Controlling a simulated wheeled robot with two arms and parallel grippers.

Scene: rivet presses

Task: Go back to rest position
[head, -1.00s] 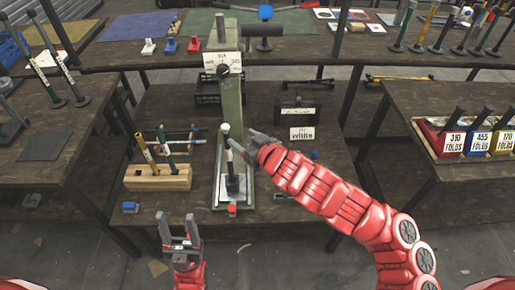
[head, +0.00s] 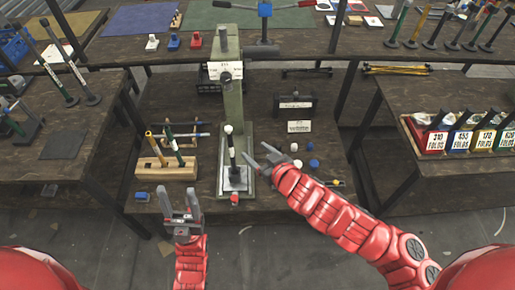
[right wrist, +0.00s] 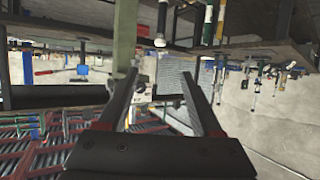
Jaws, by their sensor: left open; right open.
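My left gripper (head: 181,207) is open and empty, low in the head view in front of the table's front edge. My right gripper (head: 259,158) is open and empty, just right of the green rivet press (head: 229,108). Its fingers also show spread apart in the right wrist view (right wrist: 166,85). A dark tool with a white knob (head: 230,140) stands upright on the press base. I cannot tell whether my right fingertips touch the press, but a gap seems to show between them and the tool.
A wooden block with several handled tools (head: 166,168) stands left of the press. A blue block (head: 142,197) and a red knob (head: 235,198) lie near the front edge. Small white and blue knobs (head: 313,164) lie to the right. Side tables stand left and right, including labelled bins (head: 430,138).

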